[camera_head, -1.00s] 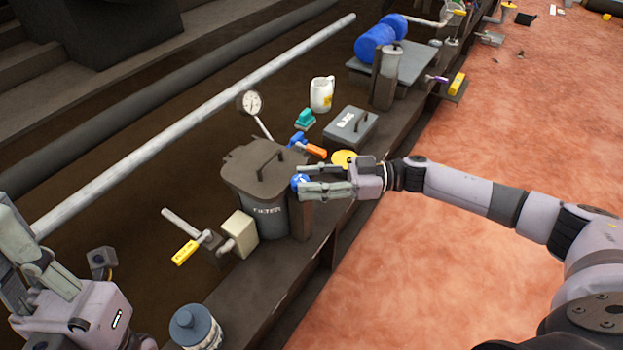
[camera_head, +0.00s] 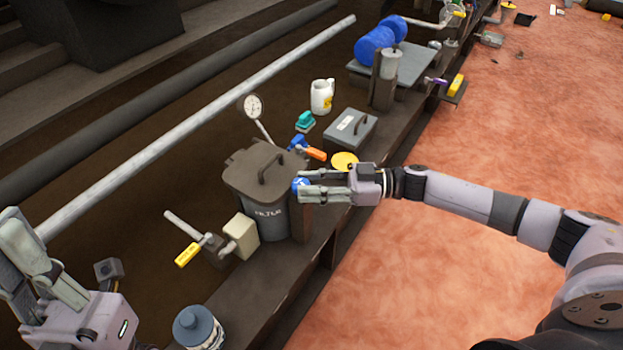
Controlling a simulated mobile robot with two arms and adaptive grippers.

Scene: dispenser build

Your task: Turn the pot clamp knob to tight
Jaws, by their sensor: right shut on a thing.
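The dark grey filter pot (camera_head: 265,215) with a lidded top and handle stands on the bench. The blue clamp knob (camera_head: 301,187) is on its right side, at the top of a brown post (camera_head: 301,221). My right gripper (camera_head: 308,187) reaches in from the right and is shut on the knob, which its fingers partly cover. My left gripper (camera_head: 45,258) is at the lower left, away from the pot, with its fingers apart and empty.
Left of the pot are a beige block (camera_head: 241,235) and a pipe with a yellow-tagged lever (camera_head: 188,254). A blue-grey bottle (camera_head: 197,327) stands in front. Behind are a gauge (camera_head: 252,107), an orange-and-blue tool (camera_head: 309,150), a grey box (camera_head: 350,131) and a white jug (camera_head: 322,96).

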